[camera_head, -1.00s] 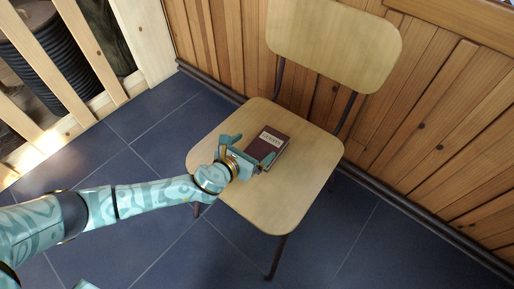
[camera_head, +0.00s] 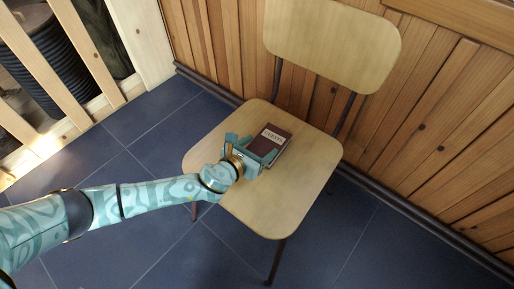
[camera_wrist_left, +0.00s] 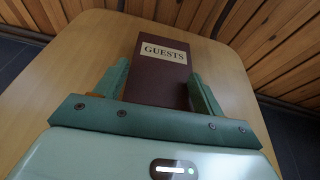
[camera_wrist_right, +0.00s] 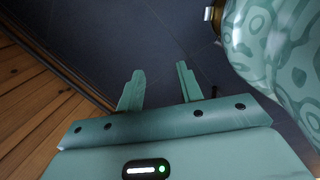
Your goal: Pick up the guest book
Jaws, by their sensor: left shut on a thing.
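The guest book (camera_head: 276,137) is dark maroon with a pale label reading GUESTS. It is at the seat of the wooden chair (camera_head: 268,212); I cannot tell whether it still touches the seat. My left gripper (camera_head: 255,148) is at its near end. In the left wrist view the book (camera_wrist_left: 160,78) stands between the two fingers of the left gripper (camera_wrist_left: 160,88), which is shut on it. The book's near end is hidden behind the gripper. My right gripper (camera_wrist_right: 160,78) is open and empty over the dark floor, and is not in the head view.
The chair's backrest (camera_head: 332,42) rises behind the seat, close to the wood-panelled wall (camera_head: 440,130). A pale slatted wooden rail (camera_head: 95,65) stands at the left with a dark ribbed coil (camera_head: 40,60) behind it. The dark tiled floor (camera_head: 130,240) in front is clear.

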